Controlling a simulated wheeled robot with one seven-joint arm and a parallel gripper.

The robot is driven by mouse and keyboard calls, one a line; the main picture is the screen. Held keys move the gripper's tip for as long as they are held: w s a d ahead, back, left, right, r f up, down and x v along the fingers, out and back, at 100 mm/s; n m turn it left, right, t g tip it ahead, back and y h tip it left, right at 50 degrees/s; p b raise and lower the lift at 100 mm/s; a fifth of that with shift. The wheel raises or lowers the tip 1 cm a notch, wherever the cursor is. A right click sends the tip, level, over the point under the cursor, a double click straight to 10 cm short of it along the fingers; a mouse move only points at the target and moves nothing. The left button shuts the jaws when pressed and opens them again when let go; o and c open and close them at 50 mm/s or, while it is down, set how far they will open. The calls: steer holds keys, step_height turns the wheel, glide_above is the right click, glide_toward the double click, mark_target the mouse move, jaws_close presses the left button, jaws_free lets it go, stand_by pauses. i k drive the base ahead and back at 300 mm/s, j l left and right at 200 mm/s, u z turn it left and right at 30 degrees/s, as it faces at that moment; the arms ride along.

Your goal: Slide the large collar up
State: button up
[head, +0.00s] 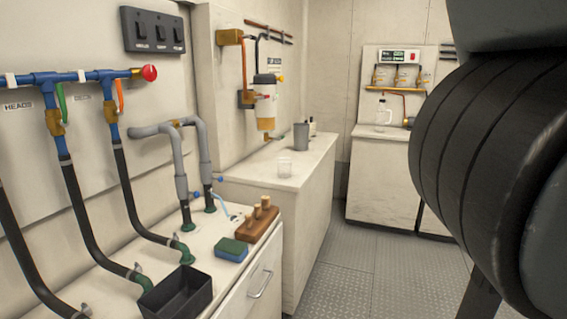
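Two grey bent pipes come off the left wall and run down toward the white counter. Around the lower part of the left pipe is a pale grey sleeve-like collar (181,187). A similar collar (206,173) is on the pipe behind it, and I cannot tell for sure which is the large one. A small blue knob sits beside each collar. Below each, a short dark stub stands in a green fitting on the counter. Both collars stand upright. My gripper is not in view.
Black hoses (75,200) run from the blue manifold (45,80) to the counter at left. A black bin (176,294), a green-blue sponge (231,250) and a wooden block with pegs (262,223) lie in front of the pipes. A dark ribbed body fills the right side. Floor (370,275) is clear.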

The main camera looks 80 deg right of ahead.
mark_target(207, 177)
steer(key=z, duration=1.5)
steer(key=l+u, duration=0.4)
steer(key=l, duration=0.95)
